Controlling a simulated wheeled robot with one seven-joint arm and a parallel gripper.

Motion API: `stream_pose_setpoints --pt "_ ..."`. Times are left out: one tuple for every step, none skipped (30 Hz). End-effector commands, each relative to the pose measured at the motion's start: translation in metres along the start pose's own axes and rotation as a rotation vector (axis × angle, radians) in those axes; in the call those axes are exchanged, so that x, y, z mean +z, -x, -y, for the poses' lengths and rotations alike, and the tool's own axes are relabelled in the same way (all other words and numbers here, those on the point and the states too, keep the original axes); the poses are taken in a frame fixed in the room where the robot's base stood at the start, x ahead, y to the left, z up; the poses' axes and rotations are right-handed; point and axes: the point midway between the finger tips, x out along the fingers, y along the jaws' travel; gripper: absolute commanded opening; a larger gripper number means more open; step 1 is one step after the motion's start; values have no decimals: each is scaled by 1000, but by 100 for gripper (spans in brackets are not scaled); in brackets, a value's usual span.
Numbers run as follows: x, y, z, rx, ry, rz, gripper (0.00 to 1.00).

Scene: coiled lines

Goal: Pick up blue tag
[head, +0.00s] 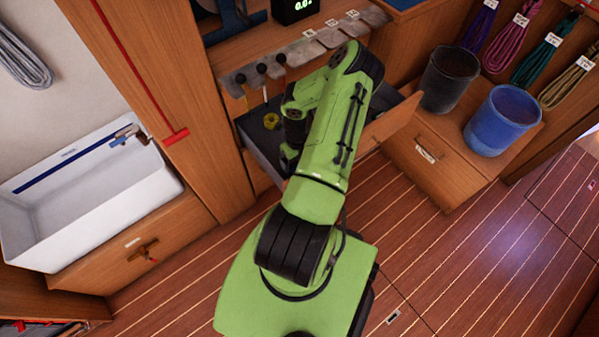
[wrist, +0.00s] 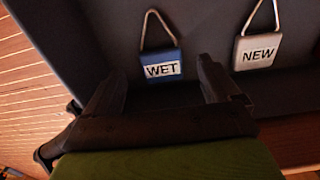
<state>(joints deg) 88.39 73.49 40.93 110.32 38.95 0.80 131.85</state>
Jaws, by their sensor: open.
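The blue tag (wrist: 161,66) carries a white label reading WET and has a tan cord loop above it. It lies on the dark grey drawer floor in the wrist view. My gripper (wrist: 160,88) is open, with one dark finger to the left of the tag and the other to its lower right. The tag lies just beyond the gap between the fingertips, and nothing is held.
A pale tag (wrist: 256,52) reading NEW lies to the right in the same drawer. A black bucket (head: 449,80) and a blue bucket (head: 502,120) stand on the cabinet at right. A white sink (head: 90,190) is at left.

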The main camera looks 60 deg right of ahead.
Motion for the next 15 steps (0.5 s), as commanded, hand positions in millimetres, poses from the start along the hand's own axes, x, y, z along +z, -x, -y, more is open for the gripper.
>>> stream_pose_setpoints --pt "0 -17 0 5 -3 0 89" --pt "-1 -23 0 4 -2 -1 89" --pt "0 -29 0 3 -1 0 89" --pt "0 -33 0 3 -1 0 89" --pt "0 -35 0 3 -1 0 89" --pt "0 -37 0 2 -1 1 89" --pt "0 -38 0 2 0 1 89" --pt "0 -38 0 1 0 1 89" --pt "0 -37 1 1 1 1 89" --pt "0 -36 1 0 1 1 89" --pt "0 -36 1 0 1 1 89" --pt "0 -36 1 1 1 0 89" --pt "0 -36 1 1 1 0 86" --pt "0 -36 1 1 1 0 82" --pt "0 -36 1 1 1 0 76"
